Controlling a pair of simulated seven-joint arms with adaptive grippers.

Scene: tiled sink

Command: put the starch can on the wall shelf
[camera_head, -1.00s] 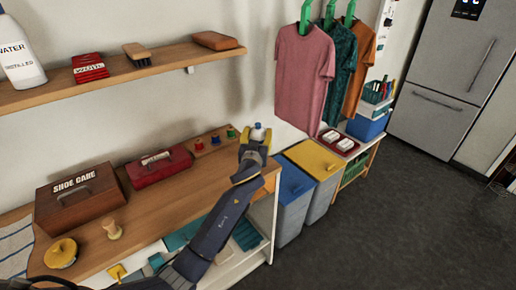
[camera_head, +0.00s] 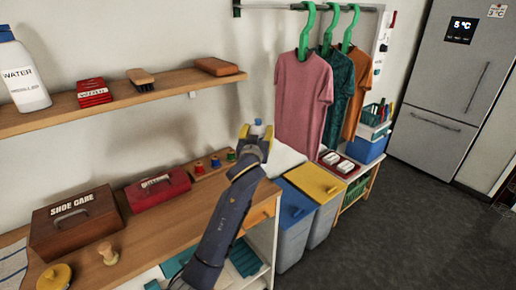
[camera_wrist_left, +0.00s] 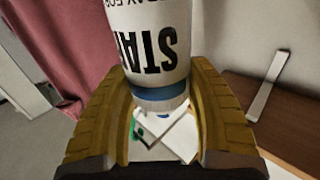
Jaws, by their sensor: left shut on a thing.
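The starch can (camera_wrist_left: 152,50) is white with a blue band and black lettering. It fills the gap between the yellow fingers of my left gripper (camera_wrist_left: 158,120) in the left wrist view. In the head view my left gripper (camera_head: 257,142) is raised above the right end of the wooden counter, and only the can's pale and blue top (camera_head: 257,126) shows past the fingers. The wall shelf (camera_head: 120,101) is a wooden board at the upper left, to the left of the gripper. My right gripper is out of view.
On the shelf stand a water bottle (camera_head: 22,77), a red box (camera_head: 94,93), a brush (camera_head: 141,77) and a brown block (camera_head: 217,66). Gaps lie between them. Below are a shoe care box (camera_head: 75,222) and a red case (camera_head: 158,189). Hanging shirts (camera_head: 303,100) are close right of the gripper.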

